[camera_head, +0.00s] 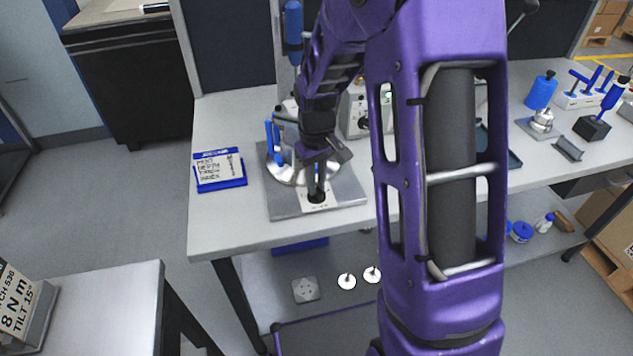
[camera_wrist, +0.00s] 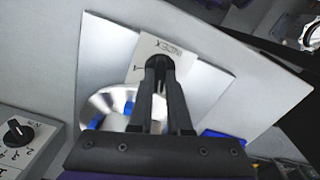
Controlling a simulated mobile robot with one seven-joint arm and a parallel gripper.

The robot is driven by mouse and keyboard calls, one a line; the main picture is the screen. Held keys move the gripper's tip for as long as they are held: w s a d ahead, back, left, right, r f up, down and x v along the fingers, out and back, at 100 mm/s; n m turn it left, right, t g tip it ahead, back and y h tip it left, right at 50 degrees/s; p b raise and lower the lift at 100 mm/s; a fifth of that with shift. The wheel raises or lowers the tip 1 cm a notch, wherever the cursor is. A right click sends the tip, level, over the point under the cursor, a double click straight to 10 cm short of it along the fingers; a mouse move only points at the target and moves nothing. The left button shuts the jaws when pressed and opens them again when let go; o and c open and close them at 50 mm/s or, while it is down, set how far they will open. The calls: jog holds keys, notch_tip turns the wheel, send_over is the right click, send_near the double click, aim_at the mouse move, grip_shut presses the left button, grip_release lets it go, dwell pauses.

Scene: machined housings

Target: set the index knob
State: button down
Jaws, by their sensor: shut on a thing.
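The index knob (camera_head: 316,196) is a small black knob on a pale label plate (camera_head: 327,203), on the grey base plate (camera_head: 350,192) of a fixture on the bench. In the wrist view the knob (camera_wrist: 155,66) sits between my fingertips, beside the printed word INDEX on the plate (camera_wrist: 143,50). My gripper (camera_head: 317,184) comes down from above and is shut on the knob; its fingers (camera_wrist: 158,72) hide much of it. The knob's pointer direction cannot be told. A round metal disc (camera_wrist: 97,106) with blue parts lies beside the label plate.
A blue-framed card (camera_head: 219,170) lies left of the fixture. A grey box with a dial (camera_head: 358,118) stands behind it; a black dial (camera_wrist: 18,132) shows in the wrist view. Blue-handled tools (camera_head: 593,80) stand at the right. The bench's front left (camera_head: 220,220) is clear.

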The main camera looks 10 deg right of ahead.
jog(key=shift+n, duration=0.5)
jog(key=c, duration=0.9)
grip_release()
jog(key=shift+o, duration=0.2)
notch_tip(320, 180, up, 18)
jog(key=p, duration=0.1)
jog(key=shift+f+p, duration=0.25)
jog(key=shift+p, duration=0.15)
